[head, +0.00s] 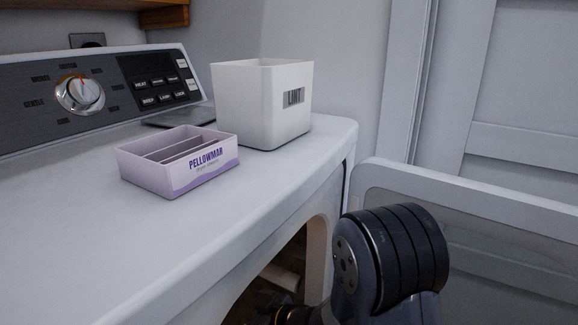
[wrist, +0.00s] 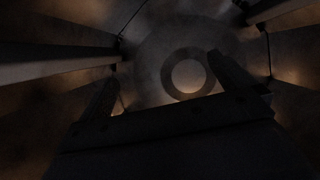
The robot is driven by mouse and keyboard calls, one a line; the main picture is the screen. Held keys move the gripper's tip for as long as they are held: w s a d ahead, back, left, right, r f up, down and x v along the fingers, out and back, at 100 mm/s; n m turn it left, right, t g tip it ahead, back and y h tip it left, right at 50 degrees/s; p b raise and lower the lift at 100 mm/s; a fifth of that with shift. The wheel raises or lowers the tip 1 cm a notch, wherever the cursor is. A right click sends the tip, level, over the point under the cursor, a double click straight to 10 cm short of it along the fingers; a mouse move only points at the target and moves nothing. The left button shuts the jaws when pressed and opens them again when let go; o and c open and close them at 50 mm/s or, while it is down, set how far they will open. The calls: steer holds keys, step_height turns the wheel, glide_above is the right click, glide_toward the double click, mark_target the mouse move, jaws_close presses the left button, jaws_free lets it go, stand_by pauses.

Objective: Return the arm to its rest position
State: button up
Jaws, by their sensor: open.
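My arm reaches down in front of the machine in the head view, with its end going into the dark front opening (head: 290,270). My gripper is hidden there in the head view. In the wrist view my gripper (wrist: 165,85) shows as two dark fingers set well apart, with nothing seen between them. It is inside a dim drum (wrist: 150,45), facing the round back wall with a pale disc in the middle.
The open door (head: 470,205) stands to the right of the arm. On the machine top (head: 250,200) are a white bin (head: 250,105) and a lilac PELLOWMAR box (head: 150,178). A control panel (head: 60,110) with a knob is behind. The front of the top is clear.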

steer(key=p+v, duration=0.2)
steer(key=v, duration=0.3)
steer(key=b+x, duration=0.5)
steer(key=x, duration=0.4)
steer(key=s+d+r+p, duration=0.2)
steer(key=s+d+p, duration=0.3)
steer(key=s+d, duration=0.4)
steer(key=s+d+r+p, duration=0.2)
steer(key=s+d+p, duration=0.4)
steer(key=d, duration=1.5)
steer(key=shift+s+d+r, duration=0.25)
steer(key=shift+s+r, duration=0.05)
steer(key=shift+s, duration=1.2)
